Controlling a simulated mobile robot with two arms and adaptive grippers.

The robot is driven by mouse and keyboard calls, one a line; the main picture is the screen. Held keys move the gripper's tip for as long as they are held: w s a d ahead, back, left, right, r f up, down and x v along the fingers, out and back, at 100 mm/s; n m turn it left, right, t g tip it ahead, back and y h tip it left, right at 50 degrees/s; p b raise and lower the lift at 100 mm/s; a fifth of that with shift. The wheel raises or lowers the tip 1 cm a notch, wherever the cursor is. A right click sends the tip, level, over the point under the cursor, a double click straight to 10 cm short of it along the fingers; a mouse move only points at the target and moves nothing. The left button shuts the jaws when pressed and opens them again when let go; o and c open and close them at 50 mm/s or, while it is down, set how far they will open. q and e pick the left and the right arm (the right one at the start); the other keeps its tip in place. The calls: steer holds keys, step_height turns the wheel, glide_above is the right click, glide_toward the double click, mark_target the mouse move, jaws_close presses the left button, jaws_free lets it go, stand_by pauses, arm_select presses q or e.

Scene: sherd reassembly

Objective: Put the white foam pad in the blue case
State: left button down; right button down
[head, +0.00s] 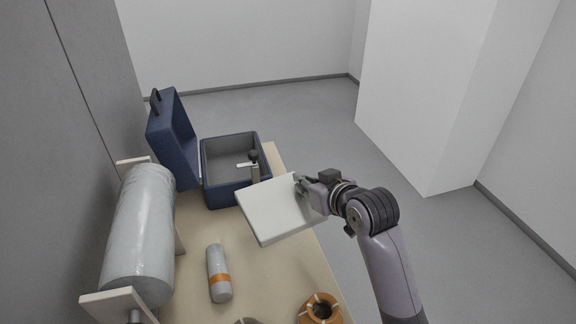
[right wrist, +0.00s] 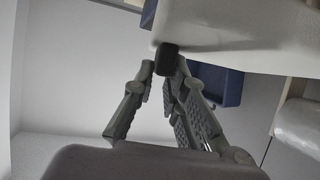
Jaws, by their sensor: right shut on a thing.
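The white foam pad (head: 277,210) is a flat slab, held tilted above the table's right edge in the head view. My right gripper (head: 301,184) is shut on the pad's far right edge. In the right wrist view the pad (right wrist: 245,30) fills the upper right, at the fingertips (right wrist: 167,62). The blue case (head: 222,193) stands open at the far end of the table, its lid (head: 172,140) raised on the left. Its grey inside is partly visible. The pad is just in front of the case, nearer the camera. My left gripper is out of view.
A clear-wrapped roll (head: 140,235) on a stand lines the table's left side. A grey cylinder with an orange band (head: 218,272) lies mid-table. An orange-brown pot (head: 320,310) is at the near edge. A small dark-topped tool (head: 254,168) stands by the case's right wall.

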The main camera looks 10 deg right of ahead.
steer(key=shift+m+h, duration=0.3)
steer(key=shift+h, duration=0.2)
steer(key=r, duration=0.2)
steer(key=s+r, duration=0.1)
steer(key=r, duration=0.1)
steer(key=s+r, duration=0.1)
steer(key=shift+r, duration=0.4)
steer(key=s+d+r+m+h, duration=0.1)
steer(key=s+r+m, duration=0.1)
steer(key=s+r, duration=0.2)
steer(key=shift+s+r+h, duration=0.3)
steer(key=shift+r+h, duration=0.1)
steer(key=shift+r, duration=0.05)
